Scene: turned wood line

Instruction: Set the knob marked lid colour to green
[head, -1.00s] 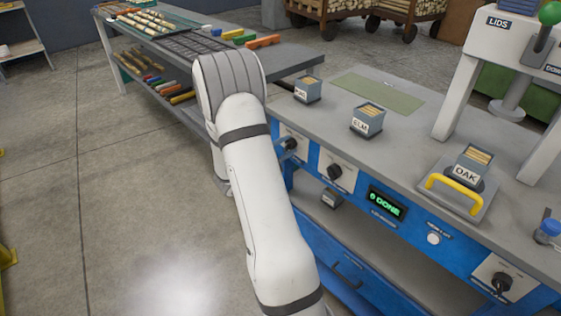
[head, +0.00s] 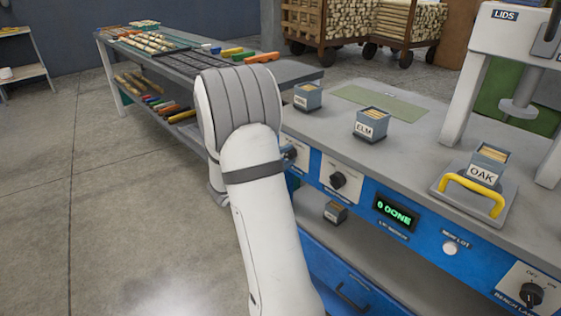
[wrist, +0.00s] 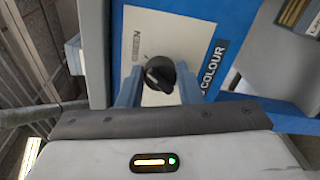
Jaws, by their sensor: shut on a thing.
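In the wrist view a round black knob (wrist: 160,72) sits on a white plate (wrist: 182,36) on a blue panel. The plate is lettered GREEN at its left, and COLOUR shows on the blue beside it; the rest of that label is hidden. My gripper (wrist: 158,82) has one finger on each side of the knob and is shut on it. A pale mark shows on the knob's face, but exactly where it points is hard to tell. In the head view my arm hides my gripper.
The bench front carries other black knobs (head: 338,180), a green-lit display (head: 397,213) reading 0 DONE and a white button (head: 450,248). On top stand an ELM box (head: 371,124) and an OAK box (head: 488,166) behind a yellow handle (head: 472,195). Open floor (head: 110,200) lies left.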

